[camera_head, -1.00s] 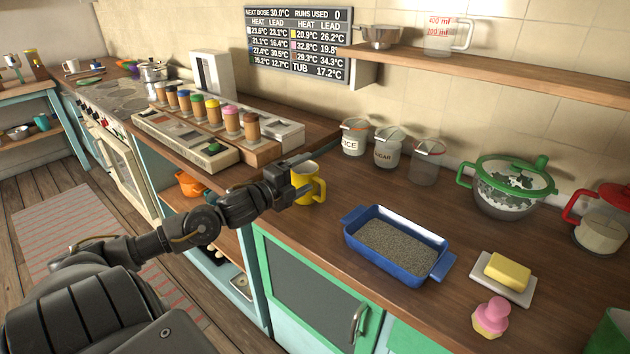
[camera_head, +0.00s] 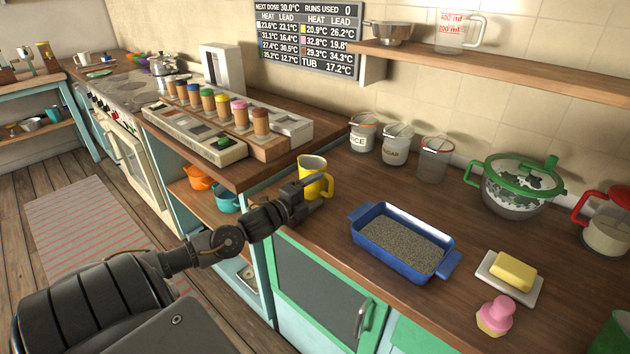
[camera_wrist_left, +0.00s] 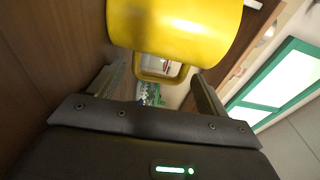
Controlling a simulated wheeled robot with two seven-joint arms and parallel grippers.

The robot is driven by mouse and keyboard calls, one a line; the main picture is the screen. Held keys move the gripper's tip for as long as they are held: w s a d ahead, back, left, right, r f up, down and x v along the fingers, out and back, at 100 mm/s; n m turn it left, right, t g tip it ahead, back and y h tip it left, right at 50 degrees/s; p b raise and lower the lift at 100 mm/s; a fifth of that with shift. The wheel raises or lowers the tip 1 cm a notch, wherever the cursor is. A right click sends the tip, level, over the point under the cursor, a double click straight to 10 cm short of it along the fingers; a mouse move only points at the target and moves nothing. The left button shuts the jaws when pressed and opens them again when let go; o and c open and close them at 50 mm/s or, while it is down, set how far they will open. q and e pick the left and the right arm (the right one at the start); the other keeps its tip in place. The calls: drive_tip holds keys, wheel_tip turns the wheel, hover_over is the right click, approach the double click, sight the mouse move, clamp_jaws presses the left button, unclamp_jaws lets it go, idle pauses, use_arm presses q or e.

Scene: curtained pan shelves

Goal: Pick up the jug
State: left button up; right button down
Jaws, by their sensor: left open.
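The yellow jug (camera_head: 317,168) stands upright on the wooden counter near its front left corner. It also fills the top of the left wrist view (camera_wrist_left: 175,25), with its handle towards my gripper. My left gripper (camera_head: 309,186) is at the jug's near side, open and empty. In the left wrist view its two fingers (camera_wrist_left: 158,78) are spread on either side of the handle, and I see no clear contact. A clear measuring jug (camera_head: 458,32) with red marks stands on the wall shelf. My right gripper is not in view.
A blue tub (camera_head: 362,243) of grey grains stands right of the yellow jug. Behind are lidded jars (camera_head: 395,148), a green-handled pot (camera_head: 512,190) and a red-handled jug (camera_head: 604,232). A rack of coloured-top jars (camera_head: 240,118) stands left. Butter (camera_head: 513,272) lies front right.

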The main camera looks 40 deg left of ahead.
sight(328, 180)
use_arm(q)
drive_tip(key=shift+w+r, duration=0.2)
drive_tip(key=shift+w, duration=0.15)
drive_tip(key=w, duration=0.3)
drive_tip(key=w+p, duration=0.1)
drive_tip(key=shift+w+d+f, duration=0.15)
drive_tip(key=shift+w+d, duration=0.1)
drive_tip(key=shift+w, duration=0.15)
drive_tip(key=c, duration=1.1)
drive_tip(key=shift+c, duration=0.2)
drive_tip(key=shift+r, duration=0.75)
drive_tip(key=s+d+r+b, duration=0.2)
drive_tip(key=s+d+r, duration=0.1)
drive_tip(key=s+r, duration=0.8)
drive_tip(key=s, duration=0.2)
drive_tip(key=shift+s+r, duration=0.3)
drive_tip(key=shift+s, duration=0.05)
